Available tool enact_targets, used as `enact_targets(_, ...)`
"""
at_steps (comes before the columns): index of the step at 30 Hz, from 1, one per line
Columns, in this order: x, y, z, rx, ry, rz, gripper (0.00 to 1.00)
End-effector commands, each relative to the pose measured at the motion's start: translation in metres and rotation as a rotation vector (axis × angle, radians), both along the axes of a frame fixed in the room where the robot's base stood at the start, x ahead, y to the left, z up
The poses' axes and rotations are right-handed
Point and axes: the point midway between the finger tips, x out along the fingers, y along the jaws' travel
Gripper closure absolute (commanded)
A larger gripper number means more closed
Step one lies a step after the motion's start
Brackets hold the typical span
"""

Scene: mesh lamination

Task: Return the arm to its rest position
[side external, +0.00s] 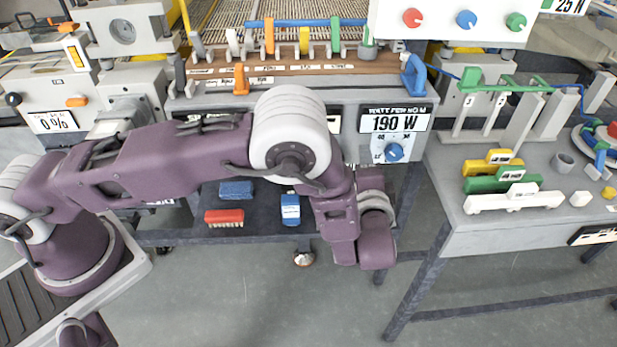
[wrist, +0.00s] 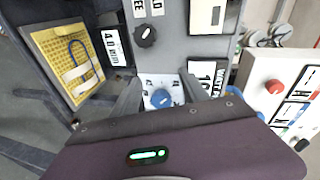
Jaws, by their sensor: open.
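My purple arm reaches across the side view from the left, bending down at its wrist in front of the grey machine (side external: 405,107). My gripper's fingers are hidden there. In the wrist view my gripper (wrist: 158,92) is open, with two grey fingers apart. A blue knob (wrist: 160,98) on a white dial plate shows between the fingers, with nothing seen gripped. How far the fingertips are from the panel is unclear. The same blue knob (side external: 394,152) shows in the side view, below a display (side external: 395,123) reading 190 W.
A shelf (side external: 262,222) under the machine holds a red brush (side external: 224,217), a blue brush (side external: 236,190) and a blue-and-white item (side external: 290,209). A grey table (side external: 480,235) with colored parts stands right. The wrist view shows a black knob (wrist: 146,36) and a yellow mesh panel (wrist: 62,62).

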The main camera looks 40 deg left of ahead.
Motion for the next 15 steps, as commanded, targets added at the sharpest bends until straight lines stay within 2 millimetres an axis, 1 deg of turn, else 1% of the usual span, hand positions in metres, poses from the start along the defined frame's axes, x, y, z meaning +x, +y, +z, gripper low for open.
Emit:
enact_targets(1,0.023,-0.005,0.034,-0.191,-0.027,-0.031,0.48)
enact_targets(2,0.033,-0.01,0.052,-0.31,-0.034,-0.059,0.48)
enact_targets(3,0.041,-0.016,0.074,-0.448,-0.039,-0.09,0.48)
enact_targets(5,0.047,-0.022,0.11,-0.63,-0.038,-0.135,0.48)
enact_targets(6,0.046,-0.024,0.136,-0.745,-0.033,-0.163,0.48)
enact_targets(8,0.034,-0.023,0.18,-0.922,-0.014,-0.204,0.48)
enact_targets(9,0.018,-0.02,0.208,-1.025,0.009,-0.229,0.48)
enact_targets(11,-0.015,-0.012,0.243,-1.153,0.056,-0.249,0.48)
enact_targets(12,-0.042,-0.004,0.261,-1.218,0.096,-0.252,0.48)
enact_targets(14,-0.091,0.011,0.279,-1.29,0.158,-0.231,0.48)
enact_targets(15,-0.127,0.023,0.285,-1.319,0.199,-0.2,0.48)
